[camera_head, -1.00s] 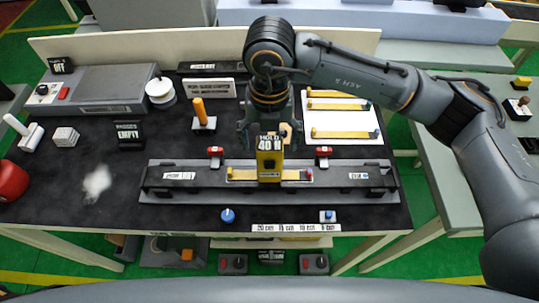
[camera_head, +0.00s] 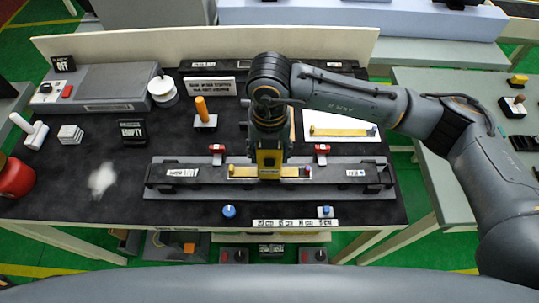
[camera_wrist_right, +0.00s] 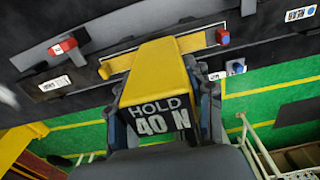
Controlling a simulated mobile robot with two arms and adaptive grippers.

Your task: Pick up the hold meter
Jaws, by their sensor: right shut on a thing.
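The hold meter (camera_head: 269,161) is a yellow block with a dark top face. It stands upright over the yellow trim strip (camera_head: 240,171) on the grey fixture. In the right wrist view the hold meter (camera_wrist_right: 165,75) shows its face reading "HOLD 40 N". My right gripper (camera_head: 269,150) comes down over it, and its fingers (camera_wrist_right: 163,110) sit on both sides of the block, shut on it. The arm hides the meter's top in the head view. I cannot tell whether its base is clear of the strip. My left gripper is not in view.
Red clamps (camera_head: 217,149) and (camera_head: 322,149) flank the fixture (camera_head: 160,193) at its back edge. A blue knob (camera_head: 229,211) lies in front. An orange-handled tool (camera_head: 204,112) stands behind left. The black mat's left front is mostly clear.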

